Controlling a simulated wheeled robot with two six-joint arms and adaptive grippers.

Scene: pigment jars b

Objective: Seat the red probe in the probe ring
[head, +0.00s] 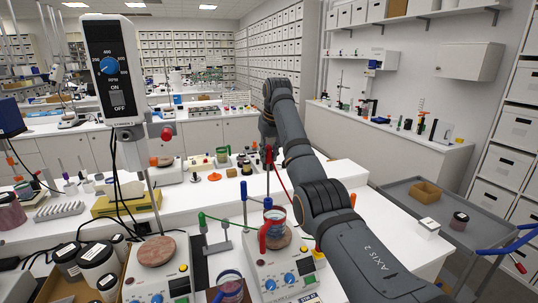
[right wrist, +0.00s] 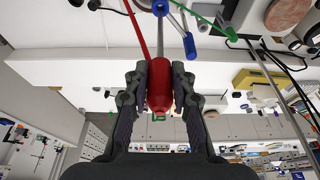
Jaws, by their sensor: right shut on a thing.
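The red probe (right wrist: 160,88) is gripped between the two fingers of my right gripper (right wrist: 160,85) in the right wrist view. Its metal shaft points away from the gripper, and a red cable (right wrist: 142,35) runs beside it. In the head view the red probe (head: 268,155) hangs upright, shaft down, above the hotplate with the beaker. A blue ring (right wrist: 160,8) lies around or just behind the shaft's far end; I cannot tell which. It seems to be the probe ring, beside a blue-capped post (head: 244,190). My left gripper is out of view.
A hotplate (head: 284,265) bears a beaker with a red handle (head: 263,236). A green arm (head: 214,218) reaches in beside the blue-capped post. A stirrer head (head: 114,70) stands tall at left. A grey cart (head: 445,215) is at right.

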